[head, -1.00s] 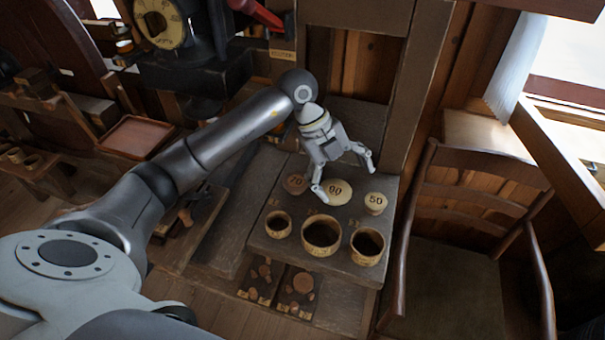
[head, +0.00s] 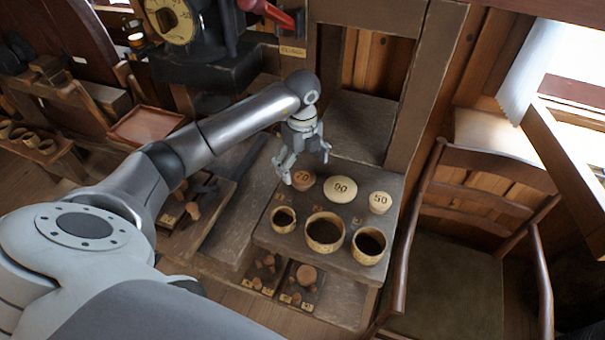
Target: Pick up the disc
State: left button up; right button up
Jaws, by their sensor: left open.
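Three pale discs stand in a row at the back of the grey bench top: a reddish one marked 70 (head: 303,180), a wide cream one marked 90 (head: 341,190) and a smaller cream one marked 50 (head: 380,202). My left gripper (head: 306,168) is open and empty, pointing down by the disc marked 70. One fingertip is at that disc's left side, the other above and to its right. I cannot tell whether either touches it. My right gripper is not in view.
Three hollow round cups, small (head: 283,228), large (head: 325,246) and medium (head: 369,259), stand in front of the discs on the bench top (head: 300,205). A wooden chair (head: 470,190) stands close on the right. A reddish tray (head: 148,124) lies at the left.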

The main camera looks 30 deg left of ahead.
aim_at(302, 177)
pick_arm(q)
jog(key=shift+f+p, duration=0.35)
jog(key=shift+f, duration=1.2)
jog(key=shift+f, duration=0.25)
jog(key=c, duration=0.9)
